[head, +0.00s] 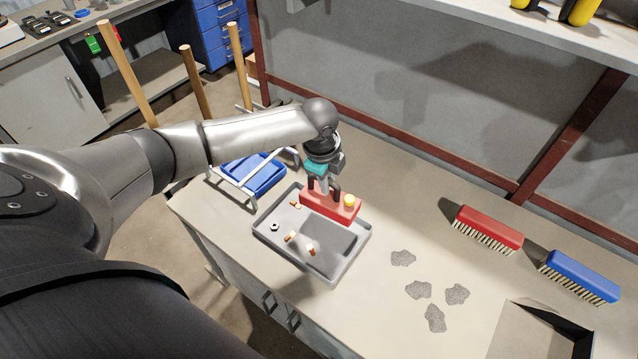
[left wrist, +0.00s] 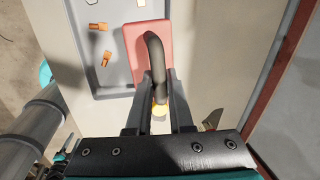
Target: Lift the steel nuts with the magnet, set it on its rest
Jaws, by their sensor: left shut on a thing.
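My left gripper (head: 322,186) is shut on the dark handle (left wrist: 157,65) of the red magnet block (head: 330,207), which has a yellow knob (head: 349,200). The magnet hangs over the back right part of a grey tray (head: 262,237), with a shadow in the tray below it. One steel nut (head: 275,227) lies in the tray's left part, among several copper pieces (head: 290,237). The magnet's underside is hidden, so I cannot tell whether nuts cling to it. A pale metal frame (head: 238,186) stands over a blue bin (head: 266,177) behind the tray. My right gripper is not in view.
Several grey flat scraps (head: 403,258) lie right of the tray. A red brush (head: 488,229) and a blue brush (head: 580,276) are farther right. The bench between tray and brushes is mostly free.

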